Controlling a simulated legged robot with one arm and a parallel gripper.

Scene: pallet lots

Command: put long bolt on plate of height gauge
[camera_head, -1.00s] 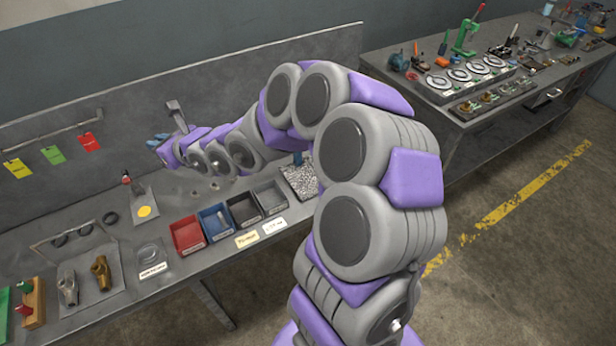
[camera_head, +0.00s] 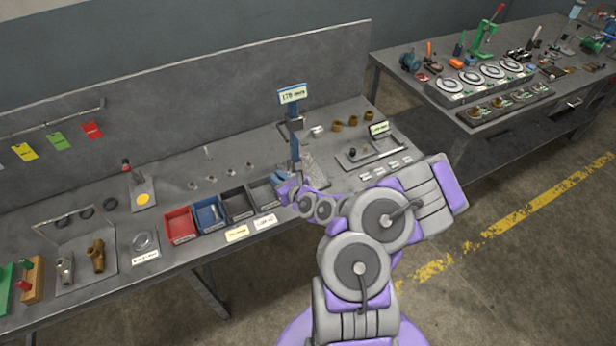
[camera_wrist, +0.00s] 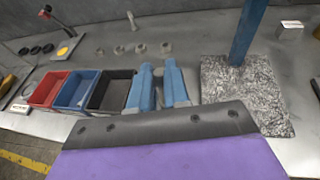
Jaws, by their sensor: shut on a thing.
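The height gauge has a blue column (camera_head: 295,150), which also shows in the wrist view (camera_wrist: 248,30), and a display (camera_head: 292,95) reading about 170 mm. Its speckled grey plate (camera_wrist: 245,95) looks bare where it shows; in the head view the plate (camera_head: 316,172) is partly behind my arm. My gripper (camera_head: 276,178) is just left of the plate. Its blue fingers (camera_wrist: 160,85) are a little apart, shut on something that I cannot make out. A slim upright bolt-like piece (camera_wrist: 132,20) stands at the back of the bench; I cannot tell whether it is the long bolt.
Red (camera_head: 179,224), blue (camera_head: 209,215) and black bins stand left of my gripper, with a grey bin (camera_head: 263,191) beside it. Several small nut-like parts (camera_wrist: 141,47) lie behind. Brass fittings (camera_head: 353,119) and a small tray (camera_head: 365,152) are right of the gauge.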

